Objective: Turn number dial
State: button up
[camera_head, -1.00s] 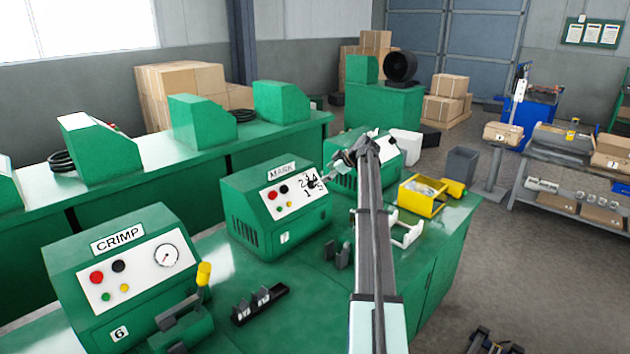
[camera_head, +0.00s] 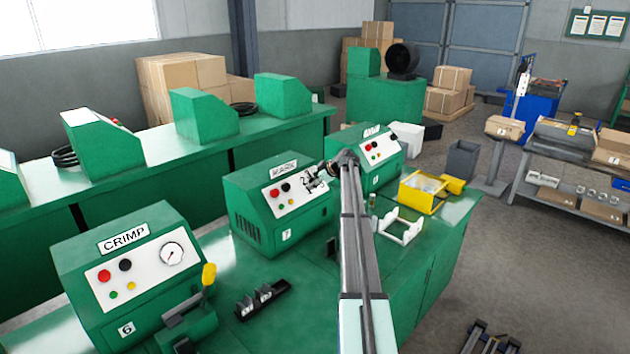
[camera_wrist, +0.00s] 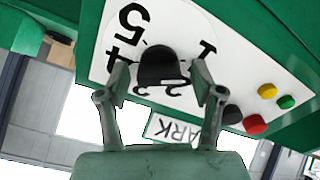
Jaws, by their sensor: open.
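The number dial is a black knob (camera_wrist: 158,66) on a white round scale marked 1 to 5, upside down in the wrist view. It sits on the white panel of the green MARK machine (camera_head: 250,200). My gripper (camera_wrist: 160,75) is open, with one finger on each side of the knob; whether either finger touches it I cannot tell. In the head view my gripper (camera_head: 322,172) is at the right part of the MARK panel and covers most of the dial.
Red, black, green and yellow buttons sit beside the dial. The CRIMP machine (camera_head: 125,265) with a yellow-tipped lever stands at the front left. A yellow bin (camera_head: 423,193) and a white holder (camera_head: 402,226) stand to the right on the green bench.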

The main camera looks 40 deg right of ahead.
jog(key=c, duration=1.2)
jog(key=shift+o, duration=0.2)
